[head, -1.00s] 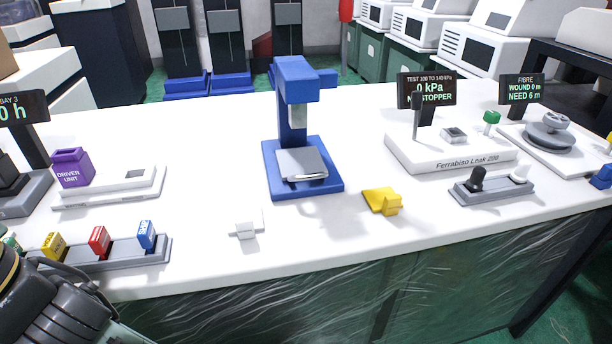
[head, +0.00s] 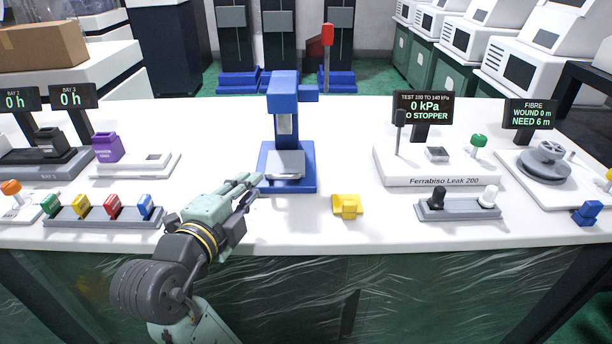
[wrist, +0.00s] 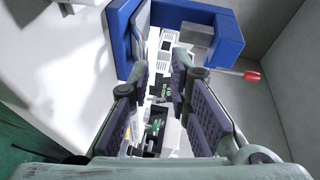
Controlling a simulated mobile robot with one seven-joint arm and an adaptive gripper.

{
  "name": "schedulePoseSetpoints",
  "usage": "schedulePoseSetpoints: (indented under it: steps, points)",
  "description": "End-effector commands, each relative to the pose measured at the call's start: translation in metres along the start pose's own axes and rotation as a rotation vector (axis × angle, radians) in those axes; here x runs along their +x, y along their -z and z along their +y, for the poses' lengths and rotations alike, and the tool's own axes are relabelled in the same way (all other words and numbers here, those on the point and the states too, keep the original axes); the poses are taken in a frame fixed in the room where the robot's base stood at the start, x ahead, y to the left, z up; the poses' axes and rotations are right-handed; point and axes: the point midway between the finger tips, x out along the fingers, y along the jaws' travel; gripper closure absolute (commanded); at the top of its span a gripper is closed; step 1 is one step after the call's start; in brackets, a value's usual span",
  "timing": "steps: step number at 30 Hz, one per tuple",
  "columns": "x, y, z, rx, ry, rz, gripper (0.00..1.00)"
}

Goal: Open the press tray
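The blue press (head: 283,130) stands upright in the middle of the white bench. Its press tray (head: 286,164) is a silver-grey plate low at the front, over the blue base. My gripper (head: 252,187) is at the left front of the press base, close to it; I cannot tell whether it touches. In the wrist view, the two fingers of my gripper (wrist: 163,92) are spread apart with nothing between them. The blue press also shows in the wrist view (wrist: 122,38), above and left of the fingers, with the tray's edge (wrist: 142,20).
A yellow piece (head: 347,206) lies right of the press. A grey rack (head: 105,217) with coloured blocks is at the left front. The leak tester (head: 440,167) and a grey holder (head: 458,209) with black and white knobs stand to the right.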

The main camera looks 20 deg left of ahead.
Motion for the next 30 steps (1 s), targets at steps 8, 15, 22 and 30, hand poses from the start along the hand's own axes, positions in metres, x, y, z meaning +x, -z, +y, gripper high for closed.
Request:
schedulePoseSetpoints:
  steps: [8,15,22,30]
  points:
    - [0.013,0.016,0.018,0.085,-0.072,0.071,0.82]
    - [0.057,0.02,0.02,0.083,-0.072,0.071,0.82]
    - [0.093,0.021,0.022,0.082,-0.07,0.067,0.82]
    - [0.108,0.021,0.024,0.082,-0.068,0.064,0.82]
